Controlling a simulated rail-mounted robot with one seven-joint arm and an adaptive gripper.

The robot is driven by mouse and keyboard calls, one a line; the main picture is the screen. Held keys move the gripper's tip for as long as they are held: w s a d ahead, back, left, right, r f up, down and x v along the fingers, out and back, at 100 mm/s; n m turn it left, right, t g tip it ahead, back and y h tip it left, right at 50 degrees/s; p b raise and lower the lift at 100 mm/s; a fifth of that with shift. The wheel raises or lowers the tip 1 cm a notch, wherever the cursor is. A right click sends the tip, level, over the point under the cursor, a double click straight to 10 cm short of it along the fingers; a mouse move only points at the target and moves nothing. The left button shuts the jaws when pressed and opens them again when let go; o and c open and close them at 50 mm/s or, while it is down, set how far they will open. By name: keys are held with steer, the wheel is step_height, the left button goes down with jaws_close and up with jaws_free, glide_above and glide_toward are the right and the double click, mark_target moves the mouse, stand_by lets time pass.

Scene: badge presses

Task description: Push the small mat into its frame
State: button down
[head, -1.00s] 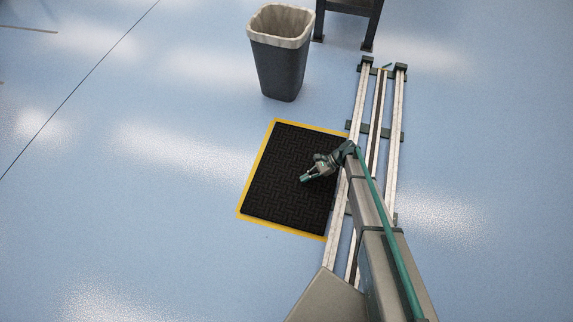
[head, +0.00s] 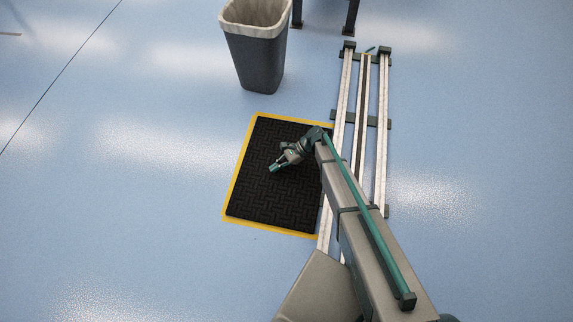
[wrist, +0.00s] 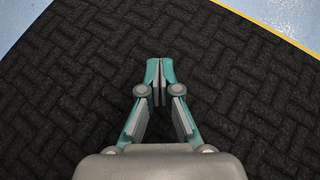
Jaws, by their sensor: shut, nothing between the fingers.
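The small mat (head: 262,200) is black with a ribbed pattern and lies flat on the floor. Its yellow frame (head: 238,170) shows as a thin border along the far, left and near sides. No yellow shows along the mat's right side, which my arm and the rails partly cover. My gripper (head: 273,168) is over the middle of the mat, with its fingertips shut together and empty. In the wrist view the shut fingertips (wrist: 160,64) point across the mat (wrist: 230,100), and the yellow border (wrist: 275,32) crosses the upper right. I cannot tell whether the fingertips touch the mat.
A grey bin (head: 257,62) with a pale liner stands beyond the mat. Rails (head: 383,140) run along the mat's right side. Dark legs (head: 350,18) of a stand show at the top. The blue floor (head: 120,190) to the left is clear.

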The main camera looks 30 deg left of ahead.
mark_target(264, 174)
steer(key=s+a, duration=0.1)
steer(key=s, duration=0.1)
steer(key=shift+s+a+f+b, duration=0.1)
steer(key=shift+s+a+b, duration=0.3)
steer(key=shift+w+f+b, duration=0.1)
steer(key=shift+f+b, duration=0.35)
steer(key=shift+b, duration=0.05)
steer(key=shift+p, duration=0.45)
steer(key=shift+f, duration=0.3)
steer(key=shift+f, duration=0.1)
steer(key=shift+w, duration=0.15)
